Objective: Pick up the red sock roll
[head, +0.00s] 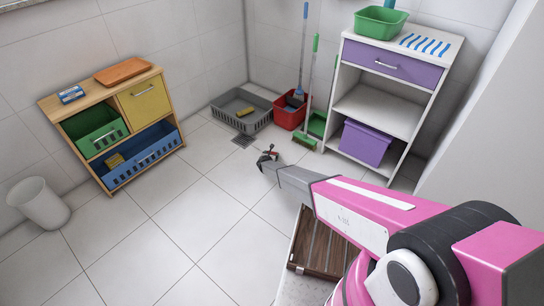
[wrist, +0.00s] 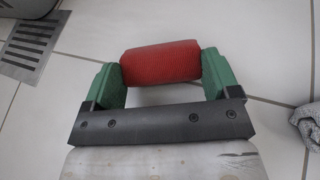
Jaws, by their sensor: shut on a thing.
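The red sock roll (wrist: 160,63) lies crosswise between the two green fingers of my gripper (wrist: 163,72) in the wrist view. Both fingers press on its ends, so my gripper is shut on it. In the head view, my gripper (head: 268,156) is small and dark over the white tiled floor, with a bit of red at its tip. The height of the roll above the floor is hard to tell.
A floor drain (wrist: 32,40) lies at the left, and a grey bundle (wrist: 307,123) at the right edge. A grey crate (head: 226,118), red bucket (head: 291,118), white shelf unit (head: 395,103) and wooden cabinet (head: 165,122) stand around. The floor's middle is clear.

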